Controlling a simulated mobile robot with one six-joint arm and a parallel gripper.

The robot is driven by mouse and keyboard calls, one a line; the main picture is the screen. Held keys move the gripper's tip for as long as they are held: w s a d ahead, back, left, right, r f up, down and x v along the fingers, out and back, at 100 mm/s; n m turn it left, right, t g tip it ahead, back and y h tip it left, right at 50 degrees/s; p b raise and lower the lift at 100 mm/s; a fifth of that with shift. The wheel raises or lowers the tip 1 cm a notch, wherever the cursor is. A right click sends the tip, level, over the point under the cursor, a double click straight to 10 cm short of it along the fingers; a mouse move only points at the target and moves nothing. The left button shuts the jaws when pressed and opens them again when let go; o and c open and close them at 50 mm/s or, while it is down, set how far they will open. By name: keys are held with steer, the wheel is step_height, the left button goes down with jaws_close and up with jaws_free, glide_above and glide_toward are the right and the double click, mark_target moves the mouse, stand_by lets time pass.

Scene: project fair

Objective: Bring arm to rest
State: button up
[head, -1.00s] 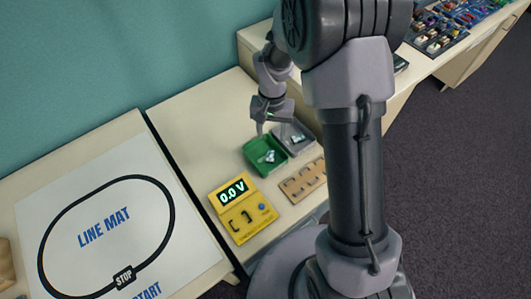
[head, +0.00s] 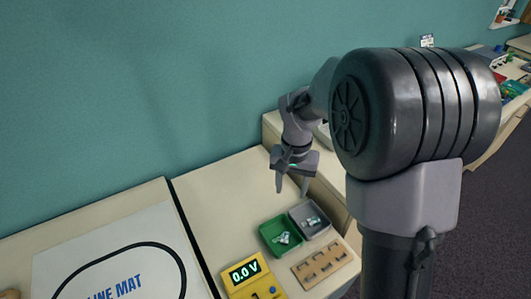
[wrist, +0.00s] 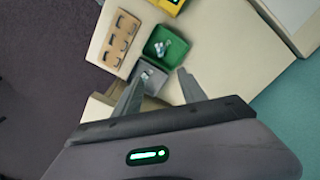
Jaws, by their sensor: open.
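My gripper (head: 291,186) hangs above the back part of the table, behind the green and grey trays, with its fingers pointing down. In the wrist view my gripper (wrist: 158,92) shows two fingers spread apart with nothing between them. The green tray (head: 267,240) holds a few small pale pieces, and the grey tray (head: 325,229) beside it holds small metallic pieces. Both trays also show beyond the fingertips in the wrist view, the green one (wrist: 178,56) and the grey one (wrist: 140,84). My arm rises in front of the table on the right.
A yellow meter (head: 240,268) reading 0.0 V stands left of a wooden board with slots (head: 326,264). A white line mat (head: 60,265) lies on the left table. Another table with coloured parts (head: 514,88) is at the far right. The teal wall (head: 150,90) stands behind.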

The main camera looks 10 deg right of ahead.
steer(key=s+a+r+t+b, duration=0.2)
steer(key=s+r, duration=0.5)
steer(key=r, duration=0.2)
steer(key=s+a+r+t+y, duration=0.1)
steer(key=s+t, duration=0.1)
steer(key=s, duration=0.5)
steer(key=s+a+r+t+y+b, duration=0.1)
steer(key=s, duration=0.6)
steer(key=shift+r+t, duration=0.3)
steer(key=shift+t, duration=0.1)
steer(key=shift+s, duration=0.1)
